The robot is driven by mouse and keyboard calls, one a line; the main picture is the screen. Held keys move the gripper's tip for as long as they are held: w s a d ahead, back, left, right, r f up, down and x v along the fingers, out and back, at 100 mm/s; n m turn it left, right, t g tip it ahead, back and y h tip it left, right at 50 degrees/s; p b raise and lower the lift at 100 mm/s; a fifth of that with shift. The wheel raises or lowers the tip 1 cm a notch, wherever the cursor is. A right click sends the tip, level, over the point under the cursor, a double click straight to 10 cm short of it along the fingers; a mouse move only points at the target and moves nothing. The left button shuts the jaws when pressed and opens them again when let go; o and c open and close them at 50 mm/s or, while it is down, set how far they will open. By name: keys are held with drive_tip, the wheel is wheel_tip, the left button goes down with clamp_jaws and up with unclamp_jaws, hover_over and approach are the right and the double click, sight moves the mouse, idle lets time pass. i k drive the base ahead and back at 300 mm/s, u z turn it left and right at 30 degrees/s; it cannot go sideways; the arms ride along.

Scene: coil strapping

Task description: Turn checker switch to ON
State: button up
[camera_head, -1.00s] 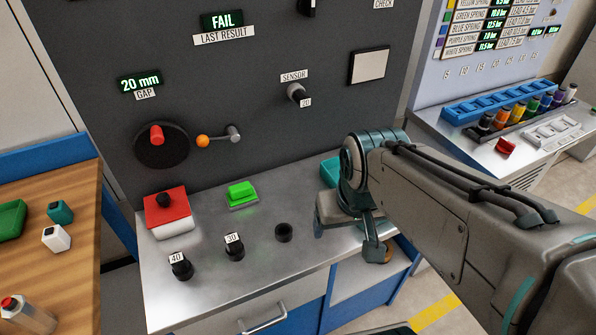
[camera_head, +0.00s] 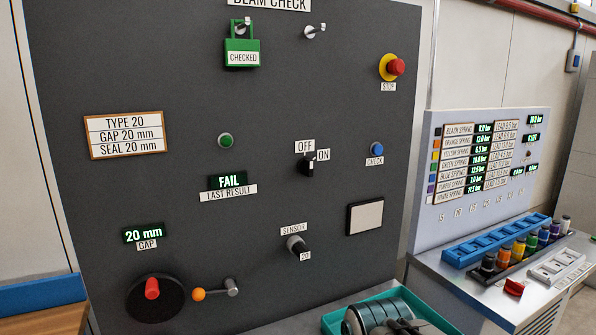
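The checker switch (camera_head: 306,164) is a small black rotary knob on the dark upright panel. An OFF label (camera_head: 304,146) sits above it and an ON label (camera_head: 323,155) to its upper right. The knob looks roughly upright, towards OFF, though it is small in the picture. My gripper is out of view; only part of my arm shows at the bottom edge, well below the switch.
A blue CHECK button (camera_head: 376,149) is right of the switch, with a red STOP button (camera_head: 396,67) above. The SENSOR knob (camera_head: 297,246) and a pale square plate (camera_head: 365,216) are below. The FAIL display (camera_head: 229,181) is left. A teal tray (camera_head: 334,321) stands low down.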

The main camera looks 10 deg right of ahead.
sight(304, 166)
drive_tip(key=u, duration=0.05)
drive_tip(key=k, duration=1.15)
drive_tip(key=z, duration=0.9)
drive_tip(key=i, duration=1.35)
drive_tip(key=u, duration=0.3)
